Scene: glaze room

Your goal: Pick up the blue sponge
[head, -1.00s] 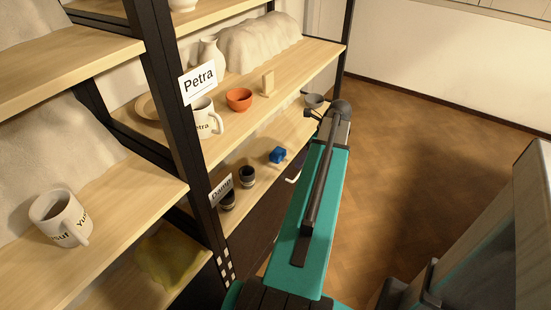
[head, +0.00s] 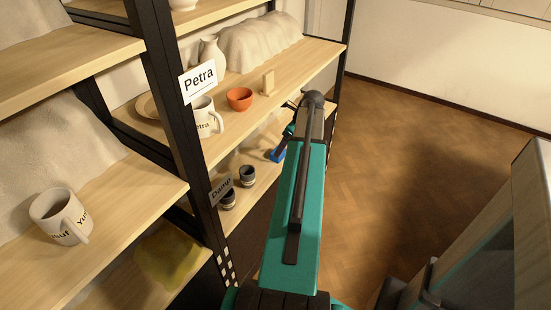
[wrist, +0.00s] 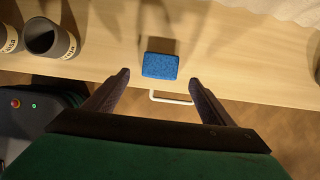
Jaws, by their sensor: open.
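The blue sponge (wrist: 160,65) lies on a pale wooden shelf board near its front edge. In the head view the sponge (head: 275,156) is on the lower shelf, partly hidden by my gripper. My gripper (wrist: 159,77) is open and empty. In the wrist view its two dark fingers point at the sponge, one tip to the left and one to the right, with the sponge's near edge roughly level with the tips. I cannot tell how high the fingers are above the shelf.
A white bar (wrist: 171,98) shows just below the shelf edge. Open floor lies right.

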